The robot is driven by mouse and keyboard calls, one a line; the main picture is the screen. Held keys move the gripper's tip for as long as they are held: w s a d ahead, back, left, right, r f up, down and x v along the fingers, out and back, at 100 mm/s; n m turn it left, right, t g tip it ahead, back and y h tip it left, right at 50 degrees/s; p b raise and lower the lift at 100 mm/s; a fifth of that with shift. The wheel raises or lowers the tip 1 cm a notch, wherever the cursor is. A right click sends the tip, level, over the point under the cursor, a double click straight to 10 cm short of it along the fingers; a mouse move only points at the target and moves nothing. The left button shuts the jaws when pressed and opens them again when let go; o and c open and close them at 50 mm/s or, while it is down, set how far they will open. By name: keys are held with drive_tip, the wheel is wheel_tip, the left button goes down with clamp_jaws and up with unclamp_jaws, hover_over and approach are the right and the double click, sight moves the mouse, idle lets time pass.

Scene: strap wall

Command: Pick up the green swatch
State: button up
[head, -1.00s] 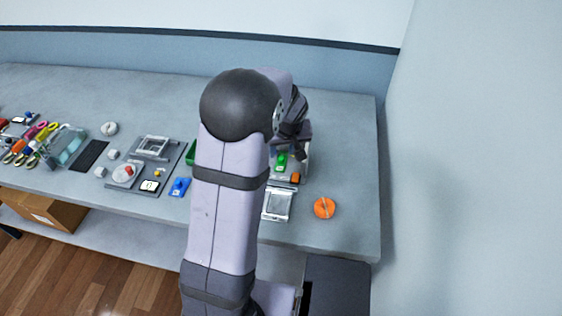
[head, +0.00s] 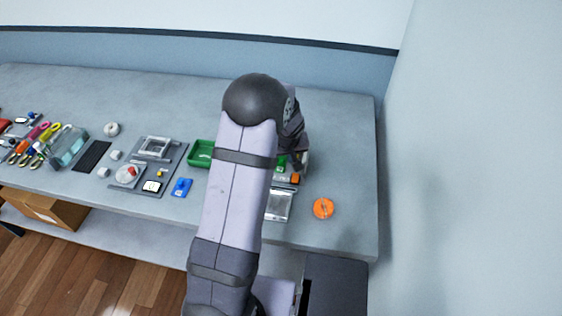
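The green swatch (head: 281,162) shows as a small green piece just right of my arm in the head view, partly covered by my arm and gripper. My gripper (head: 297,165) is low over the right part of the table, close beside the green swatch. The fingertips are small and dark here, and I cannot tell whether they are open or shut, or whether they touch the swatch.
An orange piece (head: 295,178) lies just in front of the gripper, by a clear-framed tray (head: 279,205). An orange ring (head: 323,208) lies to the right. A green bin (head: 201,153) and a blue piece (head: 181,187) are left of my arm. The back of the table is clear.

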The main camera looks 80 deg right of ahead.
clamp_jaws()
